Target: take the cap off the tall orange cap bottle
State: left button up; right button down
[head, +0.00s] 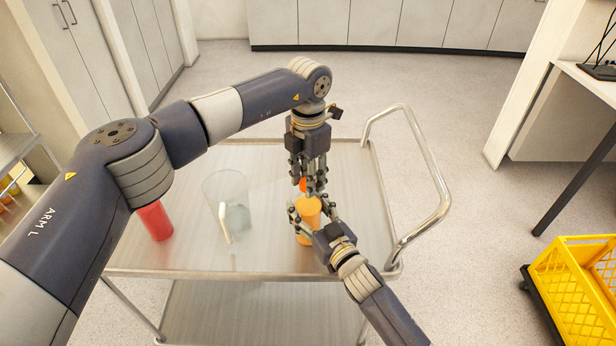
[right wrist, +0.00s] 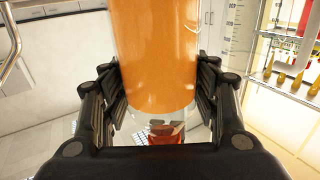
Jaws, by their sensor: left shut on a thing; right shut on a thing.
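The tall bottle (head: 310,210) is full of orange liquid and stands upright over the right part of the steel cart. Its orange-red cap (head: 303,185) shows only in part between the left fingers. My left gripper (head: 313,190) points down from above and is shut on the cap. My right gripper (head: 313,218) is shut around the bottle's body from the front. In the right wrist view the bottle (right wrist: 155,55) fills the space between the right fingers (right wrist: 160,95), with clear material below the orange. I cannot tell whether the bottle's base touches the cart.
The steel cart top (head: 270,160) also holds a clear glass container (head: 225,190) at the middle and a red cylinder (head: 156,222) at left, partly behind my left arm. A cart handle (head: 441,190) rises at right. A yellow crate (head: 580,275) stands at far right.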

pick_arm(q)
jog(key=n, duration=1.7)
jog(key=shift+n, duration=0.4)
jog(key=n, duration=0.5)
jog(key=shift+r+n, duration=0.1)
jog(key=shift+n, duration=0.2)
jog(key=shift+r, duration=0.2)
jog(key=shift+r, duration=0.9)
